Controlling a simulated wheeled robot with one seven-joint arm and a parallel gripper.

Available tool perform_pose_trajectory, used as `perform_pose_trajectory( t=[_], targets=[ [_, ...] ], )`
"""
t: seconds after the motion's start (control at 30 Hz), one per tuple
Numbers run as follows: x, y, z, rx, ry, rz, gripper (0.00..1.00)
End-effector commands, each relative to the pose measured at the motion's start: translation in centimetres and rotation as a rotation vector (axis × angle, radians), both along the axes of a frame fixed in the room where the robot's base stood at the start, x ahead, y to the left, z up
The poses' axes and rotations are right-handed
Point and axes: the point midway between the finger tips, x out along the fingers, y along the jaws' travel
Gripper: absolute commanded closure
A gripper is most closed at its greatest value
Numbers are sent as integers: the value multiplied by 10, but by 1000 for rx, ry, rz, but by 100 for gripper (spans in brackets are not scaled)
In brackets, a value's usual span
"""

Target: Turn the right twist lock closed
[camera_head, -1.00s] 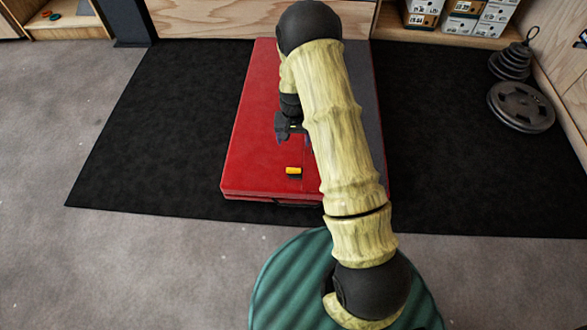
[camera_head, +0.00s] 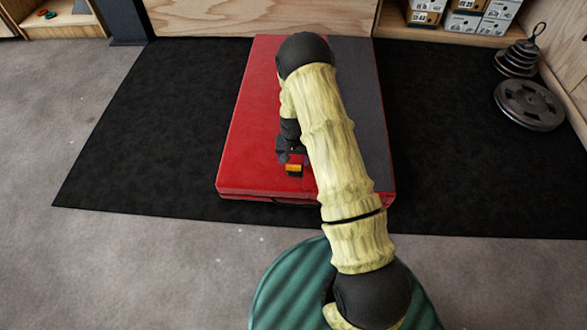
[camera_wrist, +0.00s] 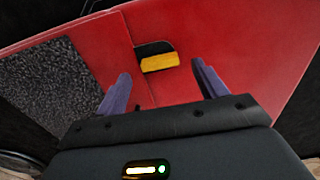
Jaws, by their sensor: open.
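A small twist lock with a yellow-orange front and a black back part (camera_wrist: 160,63) lies on the red crash pad (camera_wrist: 235,40). In the head view the lock (camera_head: 293,170) sits near the pad's front edge. My gripper (camera_wrist: 163,80) is open and empty, its two purple-grey fingers apart, with the lock showing beyond and between the fingertips in the wrist view. In the head view my gripper (camera_head: 287,157) is just behind the lock, partly hidden by my arm. Whether a finger touches the lock I cannot tell. My arm hides part of the pad, and no second lock shows.
The pad lies on a black floor mat (camera_head: 140,130), with its grey strip (camera_head: 362,110) on the right. Weight plates (camera_head: 530,105) lie at the right. Shoe boxes (camera_head: 462,22) stand on a shelf at the back. The mat left of the pad is clear.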

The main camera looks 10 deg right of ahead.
Motion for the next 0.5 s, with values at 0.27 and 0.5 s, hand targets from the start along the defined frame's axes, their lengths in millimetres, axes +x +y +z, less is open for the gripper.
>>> perform_pose_trajectory(
  t=[0.27,0.5],
  targets=[
    [0,0,-34,0,0,0,29],
    [0,0,-34,0,0,0,29]
  ],
)
